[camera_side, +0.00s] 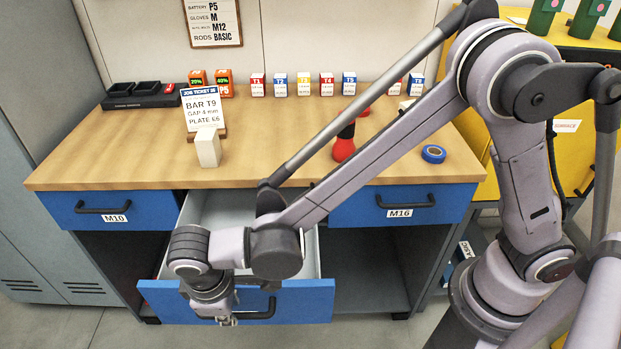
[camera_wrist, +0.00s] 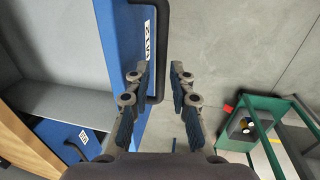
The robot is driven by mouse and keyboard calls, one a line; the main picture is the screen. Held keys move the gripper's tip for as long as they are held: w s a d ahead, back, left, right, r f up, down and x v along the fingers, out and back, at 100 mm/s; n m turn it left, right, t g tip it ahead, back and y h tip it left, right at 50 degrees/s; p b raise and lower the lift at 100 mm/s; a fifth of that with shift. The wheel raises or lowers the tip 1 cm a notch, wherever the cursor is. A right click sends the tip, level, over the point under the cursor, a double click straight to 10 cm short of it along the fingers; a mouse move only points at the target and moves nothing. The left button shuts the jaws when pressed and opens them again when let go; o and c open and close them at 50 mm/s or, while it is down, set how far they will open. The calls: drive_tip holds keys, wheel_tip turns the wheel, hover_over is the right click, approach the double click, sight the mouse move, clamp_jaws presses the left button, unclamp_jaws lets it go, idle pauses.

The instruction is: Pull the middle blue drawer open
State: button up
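The middle blue drawer (camera_side: 305,302) is pulled well out from the bench, and its empty grey inside shows. In the wrist view its blue front (camera_wrist: 122,45) runs along the left, with a white label partly in view. Its black bar handle (camera_side: 262,313) is at the front's middle; it also shows in the wrist view (camera_wrist: 164,40). My gripper (camera_side: 228,320) is low in front of the drawer, at the handle's left end. In the wrist view my fingers (camera_wrist: 161,72) are apart, with the bar's end in line with the gap. I see no finger pressing on it.
Closed blue drawers M10 (camera_side: 80,212) and M16 (camera_side: 360,213) flank the open one. The wooden bench top (camera_side: 270,160) holds a job ticket (camera_side: 203,110), a white block (camera_side: 207,147) and blue tape (camera_side: 433,154). Bare floor lies in front; a green frame (camera_wrist: 265,105) stands right in the wrist view.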

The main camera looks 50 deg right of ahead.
wheel_tip(320, 180, up, 10)
drive_tip(key=s+a, duration=0.1)
drive_tip(key=shift+s+a, duration=0.15)
drive_tip(key=shift+s, duration=0.05)
drive_tip(key=w+d+r+m+t+y, duration=0.1)
drive_tip(key=d+r+m, duration=0.1)
drive_tip(key=d, duration=0.6)
drive_tip(key=w+d+r+m+y, duration=0.1)
drive_tip(key=w+d+r+m, duration=0.15)
drive_tip(key=d, duration=0.55)
drive_tip(key=s+d+m+t, duration=0.2)
drive_tip(key=s+d, duration=0.1)
drive_tip(key=d, duration=0.5)
drive_tip(key=s+d+m+t, duration=0.2)
drive_tip(key=s+d, duration=0.1)
drive_tip(key=d, duration=0.6)
drive_tip(key=shift+d+f+m+t, duration=0.3)
drive_tip(key=shift+f+m, duration=0.05)
